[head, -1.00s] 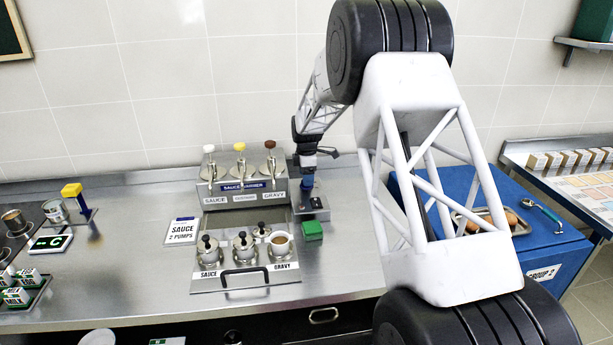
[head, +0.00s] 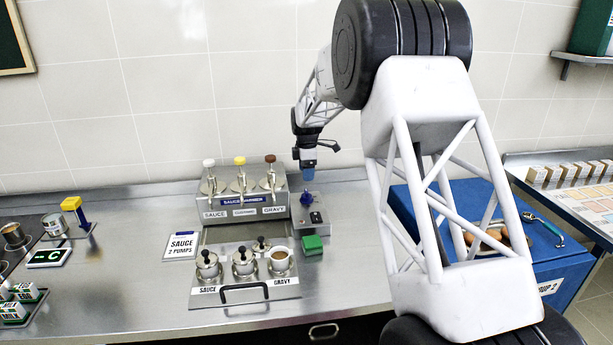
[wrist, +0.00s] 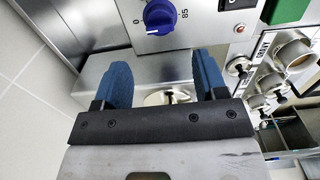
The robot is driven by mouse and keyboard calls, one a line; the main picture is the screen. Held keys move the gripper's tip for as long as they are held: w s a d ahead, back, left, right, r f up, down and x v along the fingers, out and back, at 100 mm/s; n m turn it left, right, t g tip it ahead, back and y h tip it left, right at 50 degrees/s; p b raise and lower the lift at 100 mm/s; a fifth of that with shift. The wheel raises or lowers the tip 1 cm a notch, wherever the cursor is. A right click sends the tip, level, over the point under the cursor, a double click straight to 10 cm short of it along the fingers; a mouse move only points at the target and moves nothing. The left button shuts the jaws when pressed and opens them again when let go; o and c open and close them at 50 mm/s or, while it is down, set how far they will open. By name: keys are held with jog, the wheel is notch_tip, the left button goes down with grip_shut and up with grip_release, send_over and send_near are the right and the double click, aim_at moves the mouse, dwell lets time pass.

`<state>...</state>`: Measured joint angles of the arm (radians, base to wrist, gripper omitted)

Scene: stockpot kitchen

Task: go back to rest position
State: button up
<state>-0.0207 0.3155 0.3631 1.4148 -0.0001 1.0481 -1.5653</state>
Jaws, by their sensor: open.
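My gripper (head: 307,170) hangs at the right end of the sauce warmer (head: 240,193), above a small control box with a blue knob (head: 306,199). In the wrist view its two blue fingers (wrist: 160,85) are spread apart with nothing held between them. The blue knob also shows in the wrist view (wrist: 160,15), beyond the fingertips and apart from them. My arm rises from the front right and bends over toward the wall.
A tray with several lidded pots and a gravy cup (head: 280,261) stands before the warmer. A blue box (head: 560,250) stands at right.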

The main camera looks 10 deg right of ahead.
dwell(0.3)
jog(key=shift+s+r, duration=0.4)
jog(key=shift+r, duration=0.05)
jog(key=s+d+r+m+t, duration=0.1)
jog(key=s+r+m, duration=0.45)
jog(key=s, duration=0.85)
jog(key=s+d+r+m, duration=0.1)
jog(key=s+r+m, duration=0.2)
jog(key=s+r, duration=0.8)
jog(key=s+f+m, duration=0.2)
jog(key=s+m, duration=0.1)
jog(key=s, duration=0.9)
jog(key=s+f+m+t, duration=0.1)
jog(key=s+f+m, duration=0.1)
jog(key=s, duration=1)
jog(key=s+f+m, duration=0.2)
jog(key=s+m, duration=0.3)
jog(key=s, duration=0.7)
jog(key=shift+s+d+f+t, duration=0.15)
jog(key=shift+s+f+t, duration=0.15)
jog(key=shift+s, duration=0.05)
